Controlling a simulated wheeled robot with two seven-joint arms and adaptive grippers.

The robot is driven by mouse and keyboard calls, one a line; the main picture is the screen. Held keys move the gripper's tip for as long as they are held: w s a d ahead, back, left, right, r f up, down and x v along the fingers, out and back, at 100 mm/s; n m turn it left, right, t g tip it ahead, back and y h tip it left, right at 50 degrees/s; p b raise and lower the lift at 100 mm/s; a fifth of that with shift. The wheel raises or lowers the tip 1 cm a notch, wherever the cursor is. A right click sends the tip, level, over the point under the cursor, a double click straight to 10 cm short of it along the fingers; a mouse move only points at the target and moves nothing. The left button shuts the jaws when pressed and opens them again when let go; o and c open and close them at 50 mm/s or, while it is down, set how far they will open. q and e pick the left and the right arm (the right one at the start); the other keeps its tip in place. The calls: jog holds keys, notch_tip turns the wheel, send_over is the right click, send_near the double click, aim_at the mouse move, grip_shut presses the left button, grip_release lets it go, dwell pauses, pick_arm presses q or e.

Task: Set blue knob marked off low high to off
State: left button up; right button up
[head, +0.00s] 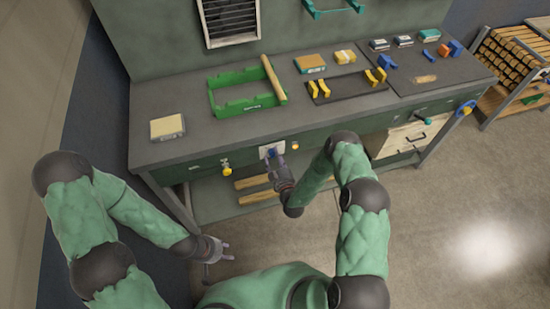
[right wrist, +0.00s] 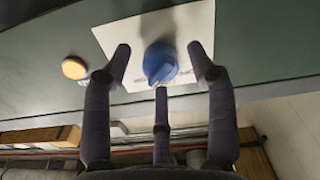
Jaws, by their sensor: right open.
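The blue knob (right wrist: 160,63) sits on a pale plate (right wrist: 115,38) on the green front panel of the bench. In the head view the knob (head: 271,153) shows small, just beyond my right gripper. My right gripper (right wrist: 160,70) is open, with fingers on both sides of the knob and one below it; I cannot tell whether any finger touches it. The plate's markings are too blurred to read. My right gripper (head: 277,162) also shows in the head view. My left gripper (head: 217,250) hangs low at the left, away from the bench, with its fingers apart and nothing between them.
A round orange-yellow button (right wrist: 74,68) is beside the plate. A yellow knob (head: 227,170) is further left on the panel. On the bench (head: 200,138) are a green tray (head: 232,112), a block (head: 167,127) and several small parts. Wooden drawers (head: 410,137) are at right.

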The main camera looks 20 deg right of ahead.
jog(key=c, duration=1.1)
jog(key=shift+c, duration=0.2)
jog(key=shift+s+n, duration=0.1)
jog(key=shift+n, duration=0.3)
jog(key=shift+f+n+b, duration=0.1)
jog(key=shift+n+b, duration=4.45)
jog(key=shift+n, duration=4.05)
jog(key=o, duration=1.1)
jog(key=shift+d, duration=0.1)
